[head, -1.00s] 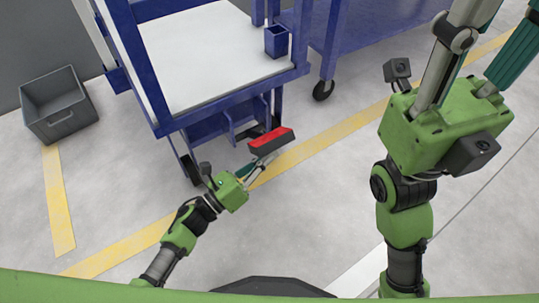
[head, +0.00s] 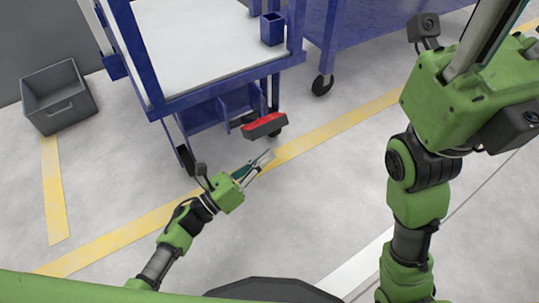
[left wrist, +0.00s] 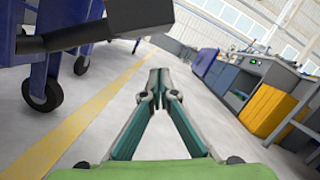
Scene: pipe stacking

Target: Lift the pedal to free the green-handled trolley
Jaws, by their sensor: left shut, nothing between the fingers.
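The pedal (head: 264,126) has a red top and a dark body. It sticks out low at the front of a blue trolley (head: 230,85) with a white top. No green handle shows. My left gripper (head: 268,155) is shut and empty, in front of and below the pedal, with a gap apparent in the head view. In the left wrist view, its closed fingertips (left wrist: 160,78) point ahead. The pedal's dark underside (left wrist: 140,16) and its bar (left wrist: 75,36) are above and left of them. My right gripper is at the upper right, its fingertips cut off by the frame.
A grey bin (head: 58,97) stands on the floor at the left. Another blue trolley or bench (head: 365,30) on casters is behind at the right. A small blue box (head: 272,28) is on the trolley's corner. The floor around the yellow line (head: 325,130) is clear.

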